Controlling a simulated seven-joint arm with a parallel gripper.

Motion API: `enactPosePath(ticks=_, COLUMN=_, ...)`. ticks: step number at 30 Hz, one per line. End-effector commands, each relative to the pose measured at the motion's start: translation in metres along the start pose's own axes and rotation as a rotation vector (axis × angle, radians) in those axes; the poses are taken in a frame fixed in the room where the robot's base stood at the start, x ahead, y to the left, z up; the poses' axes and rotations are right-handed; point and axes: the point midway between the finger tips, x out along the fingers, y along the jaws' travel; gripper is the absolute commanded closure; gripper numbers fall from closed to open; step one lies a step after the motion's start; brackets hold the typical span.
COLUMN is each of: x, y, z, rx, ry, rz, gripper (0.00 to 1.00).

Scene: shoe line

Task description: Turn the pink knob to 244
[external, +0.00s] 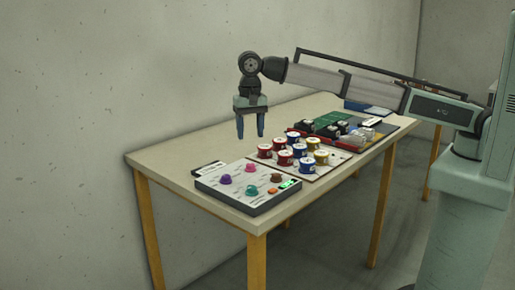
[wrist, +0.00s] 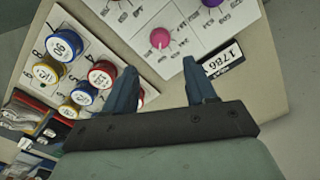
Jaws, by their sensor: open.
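The pink knob (external: 251,168) sits on the back part of a light grey control panel (external: 232,194) at the near end of the table. In the wrist view the pink knob (wrist: 160,37) shows just beyond the fingertips, with printed marks around it too small to read surely. My gripper (external: 250,136) is open and empty, pointing down above the table, clear of the panel. Its two blue fingers (wrist: 160,68) are apart in the wrist view, and neither touches the knob.
A board of coloured spools (external: 293,152) stands behind, then trays.

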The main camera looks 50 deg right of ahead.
Motion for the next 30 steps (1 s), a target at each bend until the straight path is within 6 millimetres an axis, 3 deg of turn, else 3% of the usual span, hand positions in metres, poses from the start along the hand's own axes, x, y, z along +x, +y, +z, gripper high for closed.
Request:
enactPosePath(ticks=9, x=0.057, y=0.001, z=0.0, rx=-0.001, ry=0.0, rz=0.001, gripper=0.44)
enactPosePath(ticks=15, x=0.083, y=0.001, z=0.0, rx=-0.002, ry=0.0, rz=0.001, gripper=0.44)
enactPosePath(ticks=21, x=0.096, y=0.0, z=0.0, rx=-0.002, ry=0.0, rz=-0.001, gripper=0.44)
enactPosePath(ticks=30, x=0.099, y=0.0, z=0.0, rx=-0.002, ry=0.0, rz=-0.001, gripper=0.44)
